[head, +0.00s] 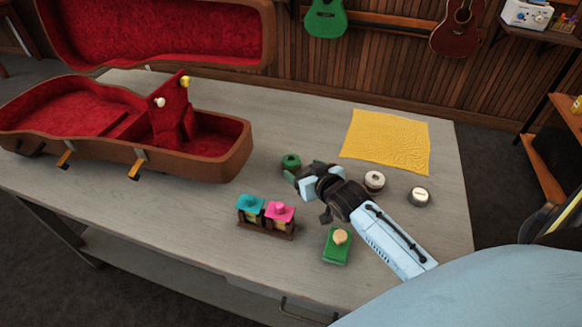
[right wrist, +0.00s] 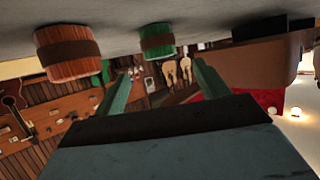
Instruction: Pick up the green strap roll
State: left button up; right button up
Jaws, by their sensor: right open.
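The green strap roll (head: 291,162) stands on the grey table, to the right of the open case. In the right wrist view the green roll (right wrist: 158,41), with a dark band, shows ahead of the fingers, roughly between them. My right gripper (head: 304,173) is open and empty, low over the table, with its fingers toward the green roll. Its two spread fingers (right wrist: 160,80) also show in the right wrist view, a gap short of the roll. I cannot tell whether a fingertip touches it in the head view. My left gripper is not in view.
An orange-brown banded roll (right wrist: 67,53) stands beside the green one in the right wrist view. White-topped rolls (head: 374,181) and a yellow cloth (head: 386,139) lie right. A teal-and-pink-topped rack (head: 266,229) and green box (head: 336,255) stand nearer. The red-lined case (head: 235,160) is left.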

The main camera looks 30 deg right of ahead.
aim_at(293, 161)
jog(key=shift+x, duration=1.05)
jog(key=b+x, duration=0.1)
jog(key=x, duration=0.3)
jog(key=shift+r, duration=0.2)
jog(key=shift+w+f, duration=0.15)
jog(key=shift+w, duration=0.25)
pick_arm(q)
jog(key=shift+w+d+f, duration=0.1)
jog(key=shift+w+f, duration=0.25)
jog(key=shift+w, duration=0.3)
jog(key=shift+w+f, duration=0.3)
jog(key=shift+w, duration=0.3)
pick_arm(e)
jog(key=c, duration=1.1)
